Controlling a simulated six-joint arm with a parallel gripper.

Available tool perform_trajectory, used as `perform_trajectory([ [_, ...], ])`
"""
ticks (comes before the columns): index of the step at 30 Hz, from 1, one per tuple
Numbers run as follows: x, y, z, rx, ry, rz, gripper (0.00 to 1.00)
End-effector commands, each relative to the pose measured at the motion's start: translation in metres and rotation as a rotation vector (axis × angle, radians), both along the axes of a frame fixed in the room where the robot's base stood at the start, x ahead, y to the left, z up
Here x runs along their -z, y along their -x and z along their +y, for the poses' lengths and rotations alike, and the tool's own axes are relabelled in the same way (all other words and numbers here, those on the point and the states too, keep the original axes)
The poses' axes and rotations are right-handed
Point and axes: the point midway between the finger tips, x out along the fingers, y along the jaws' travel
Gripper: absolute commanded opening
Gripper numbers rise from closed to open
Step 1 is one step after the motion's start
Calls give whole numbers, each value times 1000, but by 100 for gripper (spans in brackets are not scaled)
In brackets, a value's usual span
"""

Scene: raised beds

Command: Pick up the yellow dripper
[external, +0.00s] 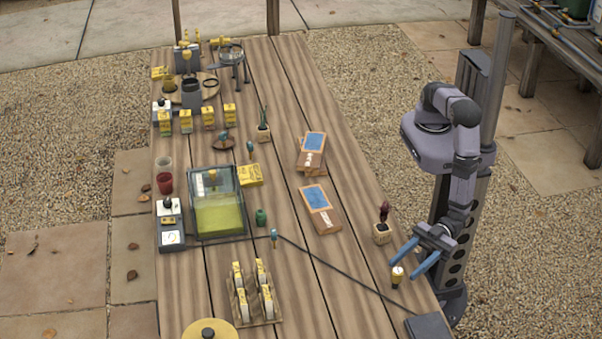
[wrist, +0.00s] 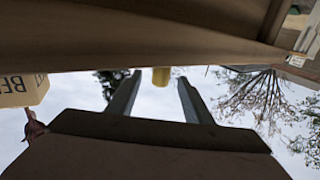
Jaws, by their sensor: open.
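The yellow dripper (external: 397,277) is a small piece with a pale top and yellow body, standing near the right edge of the wooden table. My gripper (external: 404,267) is open, its two blue fingers pointing left and down toward it from the right.
A potted dark plant (external: 382,234) stands just behind my gripper. A dark hose (external: 335,271) runs across to a grey box (external: 429,327) at the front right. A rack (external: 256,310) of yellow-and-white pieces stands to the left.

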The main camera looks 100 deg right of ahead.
Motion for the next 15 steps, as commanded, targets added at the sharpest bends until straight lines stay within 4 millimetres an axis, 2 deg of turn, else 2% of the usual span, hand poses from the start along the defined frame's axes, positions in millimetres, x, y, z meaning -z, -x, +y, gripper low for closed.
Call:
perform_trajectory([
  [15, 3, -40, 27, 2, 1, 1, 46],
])
